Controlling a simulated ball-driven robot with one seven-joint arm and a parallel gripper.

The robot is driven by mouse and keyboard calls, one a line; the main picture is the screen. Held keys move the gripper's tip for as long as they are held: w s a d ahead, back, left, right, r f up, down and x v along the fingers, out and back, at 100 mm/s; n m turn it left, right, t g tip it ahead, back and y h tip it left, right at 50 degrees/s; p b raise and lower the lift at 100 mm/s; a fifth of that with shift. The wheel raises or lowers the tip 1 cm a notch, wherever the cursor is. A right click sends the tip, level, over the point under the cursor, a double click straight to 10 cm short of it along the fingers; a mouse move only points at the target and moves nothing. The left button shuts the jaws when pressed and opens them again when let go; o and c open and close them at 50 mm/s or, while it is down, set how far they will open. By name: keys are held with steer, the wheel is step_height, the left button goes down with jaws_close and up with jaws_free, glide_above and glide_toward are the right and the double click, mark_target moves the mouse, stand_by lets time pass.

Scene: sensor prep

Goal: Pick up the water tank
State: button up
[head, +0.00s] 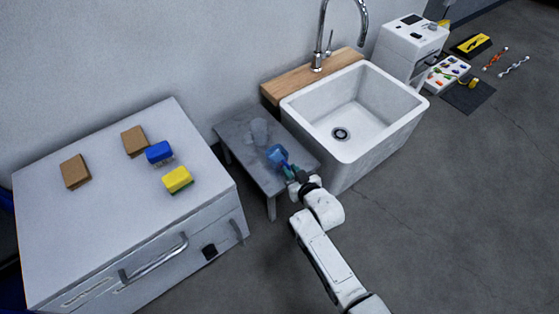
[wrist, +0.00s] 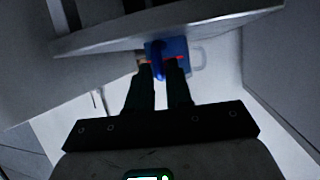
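The water tank, which I take to be the blue see-through vessel (head: 277,154), is at the front part of the small grey table (head: 240,133). My gripper (head: 292,174) is at its near side. In the wrist view, the blue tank (wrist: 178,47) shows ahead, with its blue grip part between my two dark fingers (wrist: 158,70). The fingers stand close together with this part filling the narrow gap, so my gripper looks shut on it. The table's edge (wrist: 110,38) crosses behind. Whether the tank touches the table is not clear.
A white sink (head: 375,150) stands right of the table. A pale clear object (head: 259,130) is at the table's back.

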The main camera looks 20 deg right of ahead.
jaws_close()
steer(key=shift+r, duration=0.15)
stand_by(0.4)
steer(key=shift+r+p, duration=0.85)
steer(key=shift+r, duration=0.5)
steer(key=s+d+r+p, duration=0.4)
steer(key=s+r+p, duration=0.3)
steer(key=s+r, duration=0.3)
steer(key=shift+s+d+p, duration=0.2)
steer(key=shift+s+p, duration=0.15)
steer(key=shift+s, duration=1.25)
steer(key=shift+r, duration=0.15)
stand_by(0.4)
